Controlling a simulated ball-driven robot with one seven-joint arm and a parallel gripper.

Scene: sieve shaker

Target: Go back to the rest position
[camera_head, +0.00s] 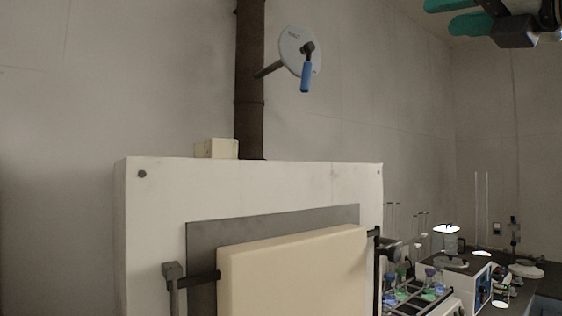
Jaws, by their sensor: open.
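My gripper (440,15) shows at the top right corner, with two teal fingers pointing left and a dark body behind them. The fingers are apart with nothing between them. It is high up, in front of the back right wall, and touches nothing. The upper part of the gripper and the rest of the arm are cut off by the picture's edge.
A white furnace-like box (155,215) with a cream door panel (290,275) fills the middle. A dark pipe (249,80) rises from it, with a white disc (293,45) and blue handle (305,78). A bottle rack (415,295) and lab devices crowd the right.

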